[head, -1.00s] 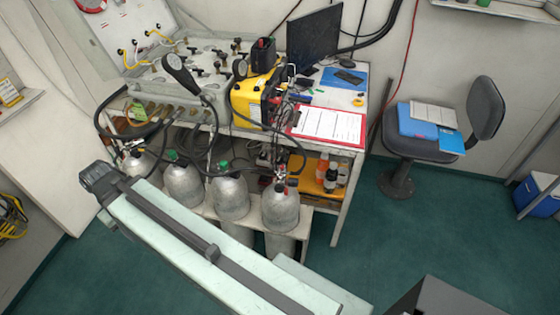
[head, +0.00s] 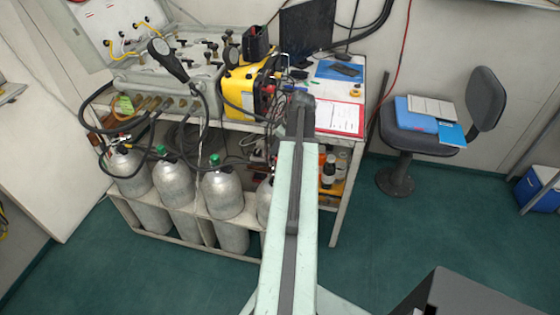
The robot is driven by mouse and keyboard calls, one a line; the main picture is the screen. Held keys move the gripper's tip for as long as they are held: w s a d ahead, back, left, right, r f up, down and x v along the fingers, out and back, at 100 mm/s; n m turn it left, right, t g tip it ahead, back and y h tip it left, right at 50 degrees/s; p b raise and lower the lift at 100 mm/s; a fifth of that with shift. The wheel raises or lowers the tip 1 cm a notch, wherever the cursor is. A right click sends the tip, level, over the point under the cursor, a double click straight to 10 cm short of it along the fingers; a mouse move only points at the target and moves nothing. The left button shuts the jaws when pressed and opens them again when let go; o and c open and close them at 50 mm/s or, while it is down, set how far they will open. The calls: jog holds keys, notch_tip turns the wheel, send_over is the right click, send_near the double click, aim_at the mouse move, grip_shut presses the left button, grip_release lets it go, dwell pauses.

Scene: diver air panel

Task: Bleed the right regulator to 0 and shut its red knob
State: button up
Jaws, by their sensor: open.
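The air panel (head: 150,75) sits on the bench at the left, with hoses running down to a row of grey cylinders. Green tops show on two of them, the middle cylinder (head: 173,185) and the one to its right (head: 222,195). The rightmost cylinder (head: 265,200) is partly behind my arm, which hides most of its valve. I cannot make out the right regulator, its gauge reading or its red knob. My pale green arm link rises through the centre to a dark joint in front of the bench. No gripper fingers show.
A yellow case (head: 238,92), a clipboard (head: 340,118) and a monitor (head: 307,30) stand on the bench (head: 352,80). Bottles (head: 328,170) are on the lower shelf. A dark chair (head: 395,150) is at the right. The green floor (head: 400,235) between bench and chair is clear.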

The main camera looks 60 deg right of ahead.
jog(key=f+b, duration=0.2)
jog(key=d+f+b, duration=0.1)
jog(key=f+b, duration=0.1)
jog(key=d+f+b, duration=0.1)
jog(key=f+b, duration=0.2)
jog(key=shift+w, duration=0.35)
jog(key=shift+w+f, duration=0.2)
jog(key=shift+f, duration=0.1)
jog(key=shift+r, duration=0.1)
